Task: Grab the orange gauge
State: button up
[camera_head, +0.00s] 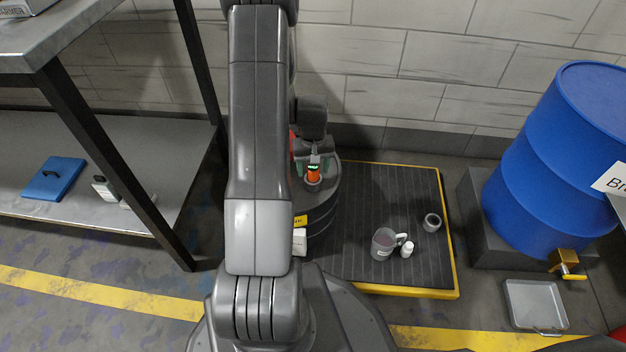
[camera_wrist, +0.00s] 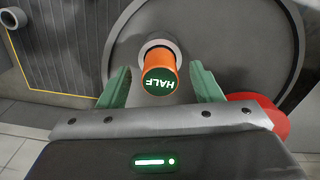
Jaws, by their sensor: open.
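The orange gauge (camera_head: 313,174) is a short cylinder standing out of a collar on top of a dark drum (camera_head: 325,208), left of the black mat. My gripper (camera_wrist: 160,88) has green fingers, one on each side of the gauge, with gaps between. It is open and empty. In the head view my gripper (camera_head: 313,168) is at the gauge, partly hidden by my arm.
A black mat with a yellow edge (camera_head: 398,290) bears a grey mug (camera_head: 383,244), a small white bottle (camera_head: 407,250) and a grey ring-like piece (camera_head: 432,222). A blue barrel (camera_head: 545,150) stands at right above a metal tray (camera_head: 536,304). A shelf unit (camera_head: 100,135) stands at left. Something red (camera_wrist: 262,112) lies beside the right finger.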

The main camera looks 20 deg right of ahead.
jog(key=shift+f, duration=0.7)
jog(key=c, duration=1.2)
